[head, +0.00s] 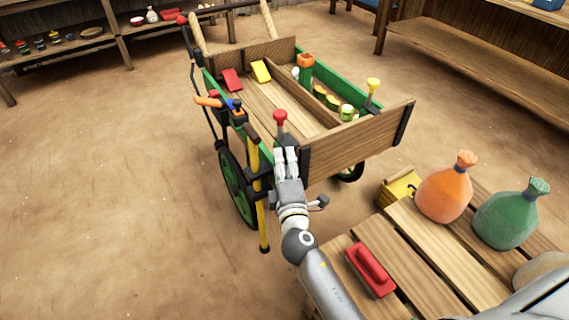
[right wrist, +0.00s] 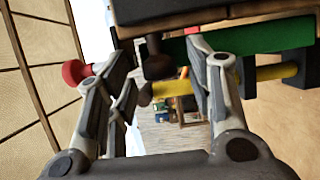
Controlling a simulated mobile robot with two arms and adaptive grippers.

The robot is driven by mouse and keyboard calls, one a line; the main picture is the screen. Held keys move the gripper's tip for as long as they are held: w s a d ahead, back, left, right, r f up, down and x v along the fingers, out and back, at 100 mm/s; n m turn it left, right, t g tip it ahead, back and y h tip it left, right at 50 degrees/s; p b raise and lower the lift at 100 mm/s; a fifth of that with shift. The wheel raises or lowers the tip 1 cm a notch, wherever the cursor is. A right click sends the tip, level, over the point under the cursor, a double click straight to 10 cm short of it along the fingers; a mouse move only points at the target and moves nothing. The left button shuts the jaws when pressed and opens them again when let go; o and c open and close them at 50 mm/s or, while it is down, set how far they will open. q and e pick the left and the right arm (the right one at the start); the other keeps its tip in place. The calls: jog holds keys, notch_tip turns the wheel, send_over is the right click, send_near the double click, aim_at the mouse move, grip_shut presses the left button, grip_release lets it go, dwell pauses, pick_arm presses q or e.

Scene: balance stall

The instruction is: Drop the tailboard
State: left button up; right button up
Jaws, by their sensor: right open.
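The cart's wooden tailboard (head: 355,138) stands upright across the near end of the cart, with dark metal fittings at its ends. A red-knobbed pin (head: 280,116) stands at its left corner and a yellow-knobbed pin (head: 373,84) near its right end. My right gripper (head: 286,156) is open at the left corner, just below the red knob. In the right wrist view, the open fingers (right wrist: 160,62) have a dark fitting (right wrist: 157,62) between them. The red knob (right wrist: 75,72) shows beside the left finger, partly hidden by it. My left gripper is not in view.
The cart bed (head: 262,98) holds red and yellow blocks and several small goods. A slatted table (head: 425,245) stands at the near right, with orange (head: 444,193) and green (head: 508,215) sacks and a red float (head: 371,270). The floor (head: 110,190) at left is clear.

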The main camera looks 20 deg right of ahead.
grip_shut()
dwell(0.3)
